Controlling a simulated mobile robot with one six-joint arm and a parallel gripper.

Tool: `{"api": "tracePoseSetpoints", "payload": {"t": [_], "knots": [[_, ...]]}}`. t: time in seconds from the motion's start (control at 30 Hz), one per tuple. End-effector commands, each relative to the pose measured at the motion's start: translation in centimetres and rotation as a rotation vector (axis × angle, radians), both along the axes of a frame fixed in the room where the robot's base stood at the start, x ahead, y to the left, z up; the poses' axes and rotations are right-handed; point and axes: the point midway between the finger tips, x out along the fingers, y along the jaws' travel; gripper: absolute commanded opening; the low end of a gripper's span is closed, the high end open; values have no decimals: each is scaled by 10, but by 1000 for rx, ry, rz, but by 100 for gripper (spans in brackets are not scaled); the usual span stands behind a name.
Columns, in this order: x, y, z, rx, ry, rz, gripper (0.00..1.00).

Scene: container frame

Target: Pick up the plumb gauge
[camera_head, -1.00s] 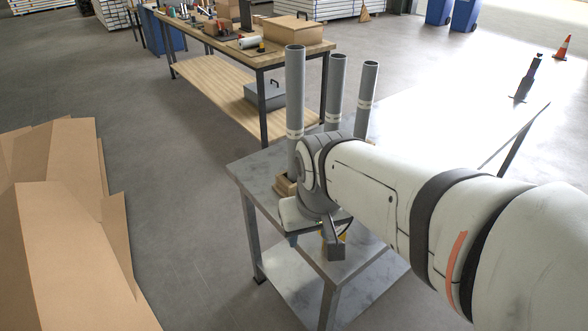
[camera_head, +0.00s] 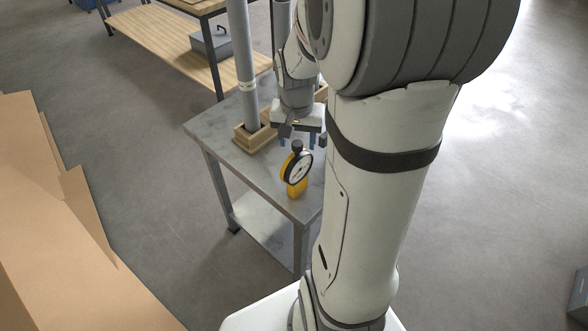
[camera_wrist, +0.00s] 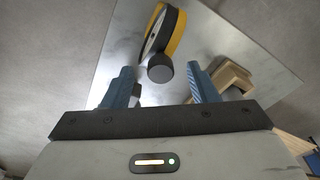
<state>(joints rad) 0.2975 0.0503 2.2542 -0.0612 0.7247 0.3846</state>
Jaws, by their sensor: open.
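The plumb gauge (camera_head: 297,168) stands upright near the corner of the grey metal table (camera_head: 225,132). It has a round white dial with a dark rim, a yellow base and a black knob on top. My gripper (camera_head: 297,139) is open and empty, behind and above the gauge in the head view. In the wrist view, the gauge (camera_wrist: 163,42) lies ahead of my gripper (camera_wrist: 163,85), with its black knob near the gap between the two blue fingers. The fingers do not touch its body. Part of the table is hidden by my arm.
A grey pipe (camera_head: 241,60) stands in a wooden holder (camera_head: 250,138) left of my gripper. A wooden holder (camera_wrist: 232,78) sits close to the right finger in the wrist view. Cardboard (camera_head: 50,220) lies at the left. A workbench (camera_head: 165,42) stands behind.

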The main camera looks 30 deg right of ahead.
Motion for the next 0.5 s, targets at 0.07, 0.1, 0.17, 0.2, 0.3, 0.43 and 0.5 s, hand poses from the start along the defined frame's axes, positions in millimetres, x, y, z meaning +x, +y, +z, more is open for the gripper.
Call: {"api": "tracePoseSetpoints", "payload": {"t": [0.07, 0.1, 0.17, 0.2, 0.3, 0.43, 0.5], "knots": [[1, 0, -12, 1, 4, 1, 53], [2, -1, -17, 1, 3, 1, 53], [2, -1, -22, 0, 2, 1, 53], [2, -1, -24, 0, 1, 2, 53], [3, -1, -26, 0, 0, 2, 53], [3, -1, -26, 1, 0, 2, 53], [3, -1, -26, 1, 0, 2, 48]]}}
